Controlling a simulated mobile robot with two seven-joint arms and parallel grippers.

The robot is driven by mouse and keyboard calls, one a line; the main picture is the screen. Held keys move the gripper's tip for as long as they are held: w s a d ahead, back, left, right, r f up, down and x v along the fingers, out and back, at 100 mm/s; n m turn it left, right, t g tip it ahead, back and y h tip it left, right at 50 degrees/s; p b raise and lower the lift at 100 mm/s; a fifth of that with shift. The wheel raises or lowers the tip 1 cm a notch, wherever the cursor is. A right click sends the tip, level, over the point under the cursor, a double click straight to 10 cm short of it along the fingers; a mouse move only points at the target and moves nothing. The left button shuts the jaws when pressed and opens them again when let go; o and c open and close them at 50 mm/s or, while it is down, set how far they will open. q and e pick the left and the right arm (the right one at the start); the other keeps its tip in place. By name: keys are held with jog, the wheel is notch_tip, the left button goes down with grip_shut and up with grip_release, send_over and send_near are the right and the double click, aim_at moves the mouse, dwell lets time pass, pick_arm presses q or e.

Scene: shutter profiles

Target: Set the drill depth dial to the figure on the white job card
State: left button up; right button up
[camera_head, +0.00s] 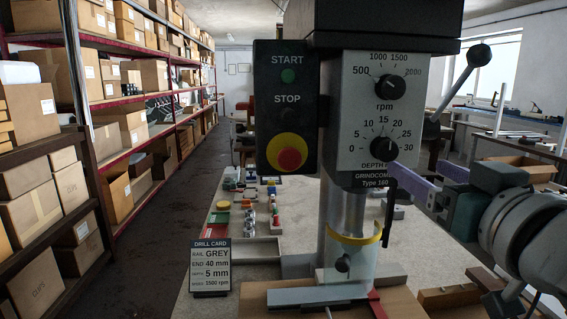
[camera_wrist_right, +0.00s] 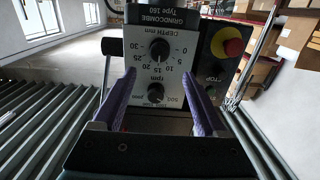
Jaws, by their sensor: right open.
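The depth dial (camera_head: 383,151) is a black round knob on the drill's grey front panel, with a scale from 0 to 30. The job card (camera_head: 211,267) stands at the lower left in the head view and reads depth 5 mm. My right gripper (camera_head: 415,168) has purple fingers, open and empty, just below and right of the dial in the head view. In the right wrist view the panel is upside down; the dial (camera_wrist_right: 159,49) lies ahead, between the lines of the fingers (camera_wrist_right: 160,80). My left gripper is out of view.
The rpm knob (camera_head: 391,87) sits directly above the depth dial. A black start/stop box with a red and yellow button (camera_head: 287,158) hangs left of the panel. A black-knobbed lever (camera_head: 479,56) sticks out at the right. The drill's yellow-rimmed guard (camera_head: 353,238) is below.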

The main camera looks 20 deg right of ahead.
aim_at(389, 150)
jog(key=p+x, duration=0.2)
jog(key=x, duration=0.6)
jog(key=shift+r, duration=0.1)
jog(key=shift+w, duration=0.55)
jog(key=shift+c, duration=0.4)
grip_shut()
